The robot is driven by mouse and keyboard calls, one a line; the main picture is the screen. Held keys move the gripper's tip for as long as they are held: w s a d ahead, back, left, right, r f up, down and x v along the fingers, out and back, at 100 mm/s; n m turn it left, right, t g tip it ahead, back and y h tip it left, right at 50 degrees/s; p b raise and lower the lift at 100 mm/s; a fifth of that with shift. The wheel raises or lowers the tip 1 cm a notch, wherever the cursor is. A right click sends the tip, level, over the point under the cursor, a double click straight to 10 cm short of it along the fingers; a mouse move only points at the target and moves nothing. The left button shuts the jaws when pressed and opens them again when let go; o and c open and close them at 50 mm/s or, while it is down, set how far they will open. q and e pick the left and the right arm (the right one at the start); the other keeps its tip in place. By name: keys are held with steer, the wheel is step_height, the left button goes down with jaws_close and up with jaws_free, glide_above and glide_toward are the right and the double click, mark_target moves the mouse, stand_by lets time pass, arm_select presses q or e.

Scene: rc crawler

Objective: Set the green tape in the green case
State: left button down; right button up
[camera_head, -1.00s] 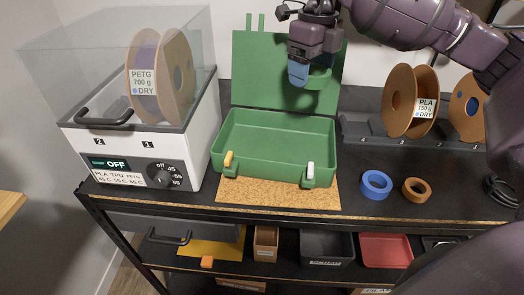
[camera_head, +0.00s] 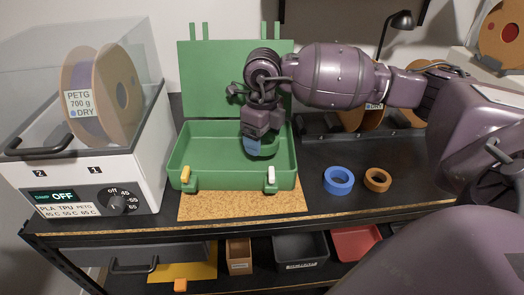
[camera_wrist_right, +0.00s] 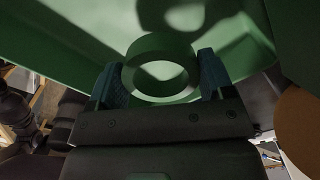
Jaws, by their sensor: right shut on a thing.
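The green case (camera_head: 215,178) stands open on the bench, its lid (camera_head: 212,85) upright at the back. My right gripper (camera_head: 252,148) points down over the right part of the case. It is shut on the green tape (camera_head: 266,150), which is partly hidden behind the fingers in the head view. In the right wrist view the green tape (camera_wrist_right: 160,48) sits as a ring between the two blue fingertips, with green case surface behind it. I cannot tell whether the tape touches the case floor. My left gripper is not in view.
A blue tape (camera_head: 338,180) and an orange-brown tape (camera_head: 377,179) lie right of the case. A cork mat (camera_head: 240,207) lies under the case. A white filament dryer (camera_head: 110,180) stands at left. Spools (camera_head: 362,118) stand behind my right arm.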

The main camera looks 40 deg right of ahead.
mark_target(262, 159)
steer(key=shift+f, duration=2.15)
steer(key=shift+f, duration=0.1)
steer(key=o, duration=1)
step_height(262, 159, up, 12)
steer(key=shift+p, duration=0.3)
